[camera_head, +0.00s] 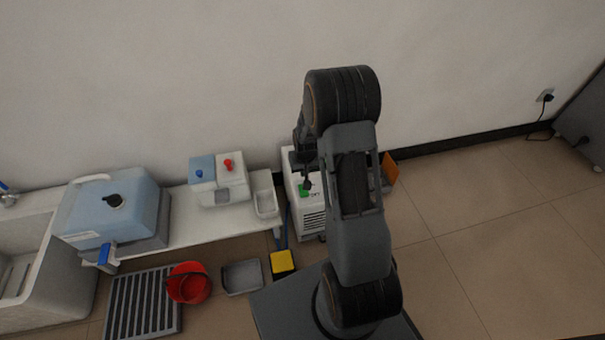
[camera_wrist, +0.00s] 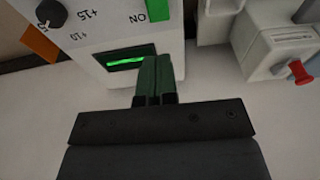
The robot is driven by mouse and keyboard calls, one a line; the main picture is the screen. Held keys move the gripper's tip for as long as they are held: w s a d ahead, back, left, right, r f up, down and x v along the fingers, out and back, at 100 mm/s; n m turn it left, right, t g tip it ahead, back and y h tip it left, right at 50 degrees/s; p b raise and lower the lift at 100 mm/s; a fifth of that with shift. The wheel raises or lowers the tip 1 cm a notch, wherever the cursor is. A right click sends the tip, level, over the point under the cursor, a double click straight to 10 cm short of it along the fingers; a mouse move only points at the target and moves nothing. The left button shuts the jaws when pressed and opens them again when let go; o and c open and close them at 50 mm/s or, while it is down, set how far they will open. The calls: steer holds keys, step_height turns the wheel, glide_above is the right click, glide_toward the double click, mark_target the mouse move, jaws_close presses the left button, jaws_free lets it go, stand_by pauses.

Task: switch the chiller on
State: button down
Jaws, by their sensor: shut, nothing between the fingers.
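The chiller (camera_head: 313,218) is a white box with a vented front, standing on the floor by the wall and partly hidden behind my arm. Its green rocker switch, beside the upside-down word ON, shows at the top of the wrist view (camera_wrist: 159,10). A dark display (camera_wrist: 125,63) with a bright green line and a black dial (camera_wrist: 50,12) with temperature marks are on the same face. My gripper (camera_wrist: 157,62) is shut and empty. Its fingertips overlap the display's right end in the wrist view; I cannot tell whether they touch. In the head view, my gripper (camera_head: 306,185) is over the chiller's top.
A white bench (camera_head: 180,232) left of the chiller holds a blue-lidded bath (camera_head: 100,212), a white unit with blue and red knobs (camera_head: 222,190) and a tray (camera_head: 265,200). A red bucket (camera_head: 188,285) and a yellow item (camera_head: 282,263) are on the floor. The right floor is clear.

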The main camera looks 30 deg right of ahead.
steer(key=f+b, duration=0.1)
steer(key=f, duration=0.2)
steer(key=w+f+b, duration=0.1)
steer(key=f+b, duration=0.1)
steer(key=f, duration=0.2)
steer(key=w+f+b, duration=0.1)
steer(key=f, duration=0.3)
steer(key=shift+d, duration=0.15)
